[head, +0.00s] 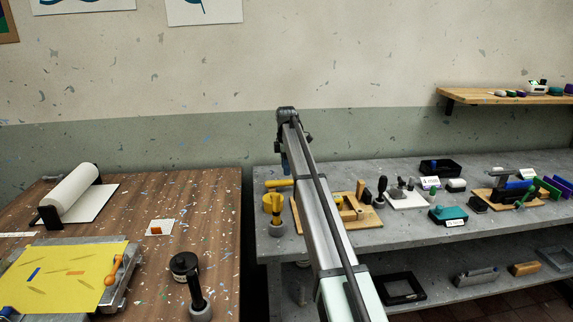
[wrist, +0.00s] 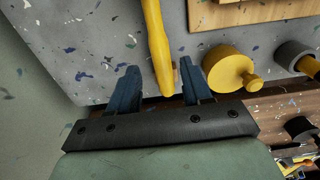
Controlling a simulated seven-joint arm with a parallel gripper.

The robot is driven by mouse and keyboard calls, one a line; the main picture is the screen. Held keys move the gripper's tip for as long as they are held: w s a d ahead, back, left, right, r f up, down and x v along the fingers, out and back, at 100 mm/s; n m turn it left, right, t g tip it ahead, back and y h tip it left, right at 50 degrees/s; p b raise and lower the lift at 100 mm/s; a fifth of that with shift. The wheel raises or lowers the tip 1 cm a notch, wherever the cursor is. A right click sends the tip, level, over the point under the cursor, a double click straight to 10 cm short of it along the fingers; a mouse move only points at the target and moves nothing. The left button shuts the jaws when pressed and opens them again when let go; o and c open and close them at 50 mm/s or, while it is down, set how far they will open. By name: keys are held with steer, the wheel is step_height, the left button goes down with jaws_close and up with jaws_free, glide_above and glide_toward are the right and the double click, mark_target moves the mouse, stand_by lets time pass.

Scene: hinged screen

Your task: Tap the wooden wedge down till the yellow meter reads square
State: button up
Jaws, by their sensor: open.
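My gripper (wrist: 160,82) is open at the table edge, its dark blue fingers on either side of a yellow handle (wrist: 155,40). I cannot tell whether they touch it. This handle lies on the grey table in the head view (head: 279,183), beside the raised gripper (head: 285,168); its far end is out of sight. A hinged screen with yellow mesh (head: 55,278) lies on the left table, an orange part (head: 117,264) at its right edge. A small orange-brown block, possibly the wedge (head: 155,231), sits on a white card. I cannot make out a meter reading.
A yellow cylinder with a knob (wrist: 228,70) is close right of the fingers. A grey cup (wrist: 294,54) stands farther right. A wooden board (head: 368,219) with blocks lies past my arm.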

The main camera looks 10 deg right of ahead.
step_height(320, 180, down, 6)
steer(key=shift+f, duration=0.25)
steer(key=shift+r, duration=0.15)
jaws_close()
steer(key=shift+r, duration=0.1)
stand_by(0.3)
steer(key=shift+r, duration=3.45)
